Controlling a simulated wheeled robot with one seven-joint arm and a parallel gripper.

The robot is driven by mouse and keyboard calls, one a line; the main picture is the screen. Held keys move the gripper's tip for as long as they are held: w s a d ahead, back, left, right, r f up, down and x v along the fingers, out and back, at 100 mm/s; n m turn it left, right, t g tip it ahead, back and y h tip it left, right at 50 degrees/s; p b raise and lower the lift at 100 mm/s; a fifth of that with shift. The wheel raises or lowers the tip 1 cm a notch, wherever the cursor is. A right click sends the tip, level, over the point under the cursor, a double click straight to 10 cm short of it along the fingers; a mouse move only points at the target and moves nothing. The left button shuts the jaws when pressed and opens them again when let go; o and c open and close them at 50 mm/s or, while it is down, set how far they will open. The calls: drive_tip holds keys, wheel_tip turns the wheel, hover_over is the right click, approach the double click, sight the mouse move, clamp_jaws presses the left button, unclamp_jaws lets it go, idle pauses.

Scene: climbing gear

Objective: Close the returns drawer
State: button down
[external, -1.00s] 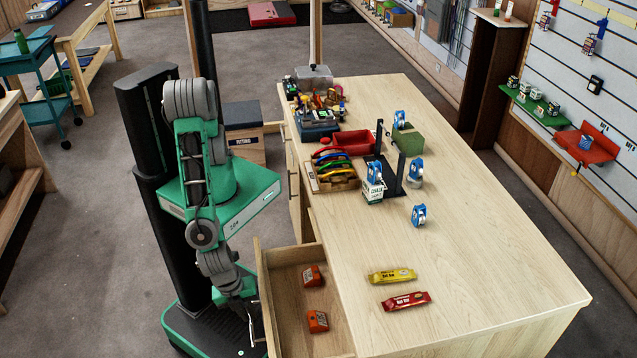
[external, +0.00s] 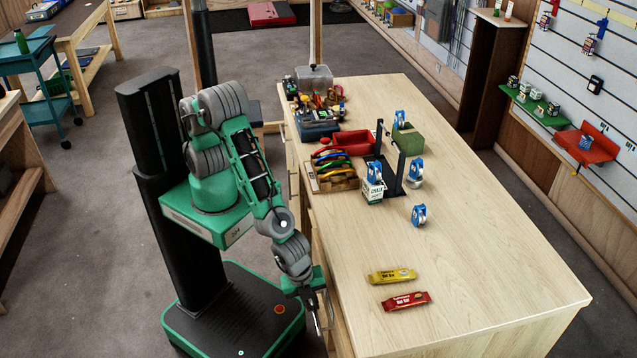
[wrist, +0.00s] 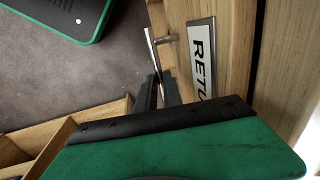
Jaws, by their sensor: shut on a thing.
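The returns drawer shows in the wrist view as a wooden front (wrist: 228,40) with a white label plate (wrist: 202,60) reading "RETU", the rest hidden. A thin metal bar handle (wrist: 150,45) stands off this front. My gripper (wrist: 160,85) is shut on the lower end of the handle. In the external view my gripper (external: 317,318) is low against the near left side of the counter. The drawer's inside and its orange items are not visible there. A dark gap runs along the drawer front in the wrist view; I cannot tell its depth.
An open wooden structure (wrist: 65,130) is at the wrist view's lower left. Grey floor lies left of my base.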

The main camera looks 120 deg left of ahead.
drive_tip(key=c, duration=1.5)
unclamp_jaws()
drive_tip(key=r, duration=0.5)
drive_tip(key=s+d+r+b, duration=0.1)
drive_tip(key=r, duration=0.1)
drive_tip(key=shift+r, duration=0.3)
